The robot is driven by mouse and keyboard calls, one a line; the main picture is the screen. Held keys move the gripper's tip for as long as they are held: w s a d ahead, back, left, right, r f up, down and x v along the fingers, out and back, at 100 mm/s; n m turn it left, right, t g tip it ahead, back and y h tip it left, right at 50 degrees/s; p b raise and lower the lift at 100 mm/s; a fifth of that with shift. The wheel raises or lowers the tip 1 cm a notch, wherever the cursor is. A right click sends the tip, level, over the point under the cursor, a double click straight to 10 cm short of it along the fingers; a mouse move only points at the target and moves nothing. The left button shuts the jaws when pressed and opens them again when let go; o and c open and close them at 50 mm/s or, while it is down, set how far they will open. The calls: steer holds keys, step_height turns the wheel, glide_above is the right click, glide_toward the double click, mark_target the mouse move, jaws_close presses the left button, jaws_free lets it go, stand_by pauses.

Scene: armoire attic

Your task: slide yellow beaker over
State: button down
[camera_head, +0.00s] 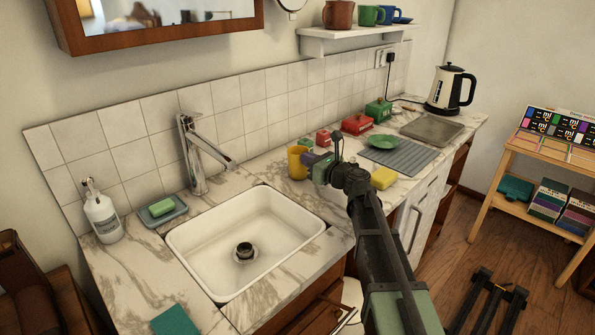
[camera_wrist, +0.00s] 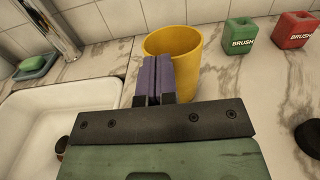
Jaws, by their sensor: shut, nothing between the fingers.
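The yellow beaker (camera_head: 297,163) stands upright on the marble counter, just right of the sink's far right corner. In the wrist view the yellow beaker (camera_wrist: 178,59) is directly ahead of my gripper, and its lower left part is hidden behind the fingers. My gripper (camera_head: 308,158) is right beside the beaker, on its right side in the head view. In the wrist view my gripper (camera_wrist: 153,77) has its two purple fingers shut together with nothing between them. The fingertips overlap the beaker's wall in the picture; I cannot tell whether they touch it.
The white sink (camera_head: 247,240) lies left of the beaker, with a chrome faucet (camera_head: 196,155) behind it. Behind and right stand a green brush holder (camera_wrist: 239,36) and a red brush holder (camera_wrist: 293,30). A yellow sponge (camera_head: 383,178) and a grey mat (camera_head: 398,155) lie farther right.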

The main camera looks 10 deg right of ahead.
steer(key=x, duration=1.3)
steer(key=shift+w+d+f, duration=0.1)
steer(key=shift+w+d, duration=0.05)
steer(key=shift+d, duration=0.1)
